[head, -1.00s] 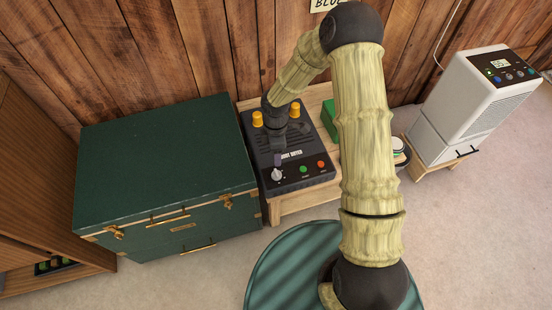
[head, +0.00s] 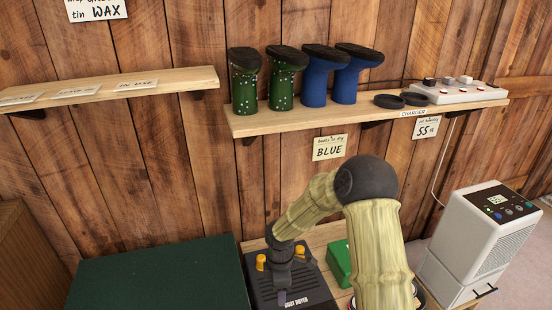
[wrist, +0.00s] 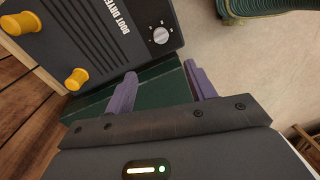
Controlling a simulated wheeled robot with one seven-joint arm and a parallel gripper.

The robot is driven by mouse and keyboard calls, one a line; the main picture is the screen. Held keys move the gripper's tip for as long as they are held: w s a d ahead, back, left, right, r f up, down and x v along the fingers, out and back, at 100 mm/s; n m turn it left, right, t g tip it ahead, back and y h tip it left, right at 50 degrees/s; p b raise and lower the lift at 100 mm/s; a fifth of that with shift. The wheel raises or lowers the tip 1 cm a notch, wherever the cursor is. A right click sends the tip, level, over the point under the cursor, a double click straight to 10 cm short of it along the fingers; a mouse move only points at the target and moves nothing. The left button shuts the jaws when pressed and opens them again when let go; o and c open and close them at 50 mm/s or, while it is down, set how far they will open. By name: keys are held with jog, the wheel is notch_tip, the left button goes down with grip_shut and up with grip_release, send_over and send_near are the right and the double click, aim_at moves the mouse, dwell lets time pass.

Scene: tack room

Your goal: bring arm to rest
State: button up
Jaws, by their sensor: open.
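My arm reaches forward in the head view, and its gripper (head: 282,294) hangs over the dark boot dryer. In the wrist view my gripper (wrist: 160,88) shows two purple fingers set apart with nothing between them. The boot dryer (wrist: 95,40) lies beyond the fingers there, with a white knob (wrist: 160,35) and yellow pegs. In the head view the dryer (head: 300,278) stands on a wooden stand, and its front is cut off by the lower edge.
A green chest (head: 160,275) stands left of the dryer, and a green box (head: 340,262) stands right of it, partly behind my arm. A white dehumidifier (head: 480,235) is at the right. Above, a shelf (head: 290,122) holds green and blue boots and a charger (head: 460,92).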

jog(key=s+d+r+m+t, duration=0.4)
jog(key=s+d+r+m, duration=1)
jog(key=r+m, duration=0.4)
notch_tip(320, 180, up, 16)
jog(key=m+p, duration=0.1)
jog(key=p, duration=1.6)
jog(key=shift+a, duration=0.15)
